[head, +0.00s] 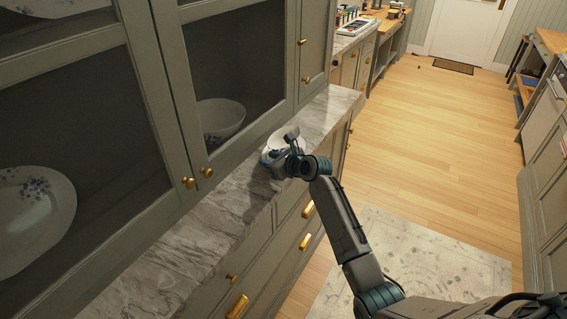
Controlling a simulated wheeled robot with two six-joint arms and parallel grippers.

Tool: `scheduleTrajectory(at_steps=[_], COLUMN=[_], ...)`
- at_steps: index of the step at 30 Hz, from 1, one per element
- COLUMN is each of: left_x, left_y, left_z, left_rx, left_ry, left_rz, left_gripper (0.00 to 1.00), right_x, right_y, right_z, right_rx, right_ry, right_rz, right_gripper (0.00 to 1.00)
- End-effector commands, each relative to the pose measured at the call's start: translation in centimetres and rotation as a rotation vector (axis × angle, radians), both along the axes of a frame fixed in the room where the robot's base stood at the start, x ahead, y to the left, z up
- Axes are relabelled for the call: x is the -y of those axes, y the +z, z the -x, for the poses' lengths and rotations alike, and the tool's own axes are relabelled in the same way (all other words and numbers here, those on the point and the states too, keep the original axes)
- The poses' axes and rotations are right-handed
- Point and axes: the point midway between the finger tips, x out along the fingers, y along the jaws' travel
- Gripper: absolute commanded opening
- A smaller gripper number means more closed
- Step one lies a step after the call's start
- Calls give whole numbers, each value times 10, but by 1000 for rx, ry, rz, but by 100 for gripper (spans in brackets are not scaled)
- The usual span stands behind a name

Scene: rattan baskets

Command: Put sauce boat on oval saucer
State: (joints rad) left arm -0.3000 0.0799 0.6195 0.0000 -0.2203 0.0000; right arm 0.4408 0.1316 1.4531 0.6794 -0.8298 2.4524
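My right arm comes in from the lower right and its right gripper (291,138) is over the marble counter. White crockery (271,154) with some blue on it shows at and behind the gripper, low on the counter. The gripper and wrist cover much of it, so I cannot tell the sauce boat from the oval saucer. It is too small to see whether the fingers are open or shut, or whether they hold anything. My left gripper is not in view.
Glass-fronted cabinets stand above the marble counter (224,228), with a white bowl (220,117) and a large blue-patterned dish (28,222) behind the glass. Drawers with brass handles (237,305) are below. The front-left counter is clear. Wooden floor (430,150) and a pale rug (440,262) lie right.

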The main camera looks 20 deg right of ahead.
Motion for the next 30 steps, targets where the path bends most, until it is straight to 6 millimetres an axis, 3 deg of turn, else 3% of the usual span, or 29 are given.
scheduleTrajectory(at_steps=[15,27,30], left_x=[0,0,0], left_y=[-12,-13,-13], left_z=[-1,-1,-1], left_rx=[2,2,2], left_ry=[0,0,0], left_rz=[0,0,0], left_gripper=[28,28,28], right_x=[35,39,42], right_y=[34,40,26], right_z=[79,90,89], right_rx=[0,-1,-5], right_ry=[0,0,2], right_rz=[3,0,30], right_gripper=[30,30,30])
